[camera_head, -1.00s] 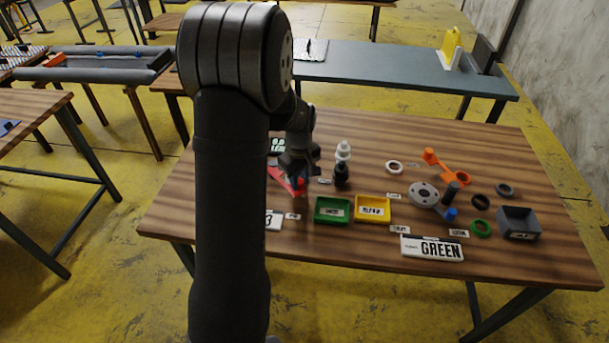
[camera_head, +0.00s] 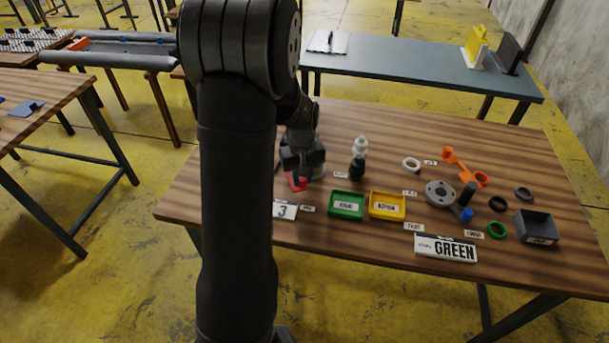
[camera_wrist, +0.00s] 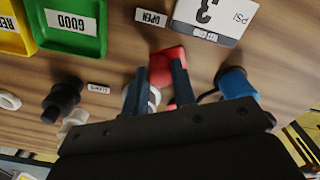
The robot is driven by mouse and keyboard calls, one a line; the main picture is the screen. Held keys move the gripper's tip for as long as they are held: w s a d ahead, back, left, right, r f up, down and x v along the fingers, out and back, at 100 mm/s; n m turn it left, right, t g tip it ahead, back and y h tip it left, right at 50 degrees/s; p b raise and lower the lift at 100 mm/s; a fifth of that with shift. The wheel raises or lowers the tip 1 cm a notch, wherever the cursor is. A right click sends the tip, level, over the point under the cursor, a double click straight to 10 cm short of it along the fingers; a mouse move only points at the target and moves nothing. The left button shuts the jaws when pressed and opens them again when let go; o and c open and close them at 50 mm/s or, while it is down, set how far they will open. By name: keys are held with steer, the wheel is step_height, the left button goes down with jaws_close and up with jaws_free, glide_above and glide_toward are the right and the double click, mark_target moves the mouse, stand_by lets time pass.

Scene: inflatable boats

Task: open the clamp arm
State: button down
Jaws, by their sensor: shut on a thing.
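The red clamp arm (camera_head: 298,182) is at the left end of the wooden table, largely hidden by my gripper in the head view. In the wrist view its red end (camera_wrist: 167,66) shows between and just beyond my fingers. My gripper (camera_wrist: 158,75) is shut on this red arm, low over the table. It also shows from behind in the head view (camera_head: 300,174). An "OPEN" label (camera_wrist: 150,18) lies on the table just beyond the red end. The clamp's base is mostly hidden by my gripper.
A "3 PSI" card (camera_wrist: 207,15) lies close to the red end. A blue round part (camera_wrist: 236,83) stands beside my fingers. The green tray (camera_head: 347,204), yellow tray (camera_head: 387,206) and a black-and-white valve piece (camera_head: 358,163) are to the right.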

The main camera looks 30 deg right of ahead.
steer(key=shift+a, duration=0.1)
stand_by(0.3)
steer(key=c, duration=1.2)
jaws_free()
steer(key=shift+o, duration=0.2)
step_height(320, 180, up, 18)
steer(key=shift+f, duration=0.25)
steer(key=shift+f, duration=0.15)
step_height(320, 180, down, 17)
steer(key=shift+f, duration=0.1)
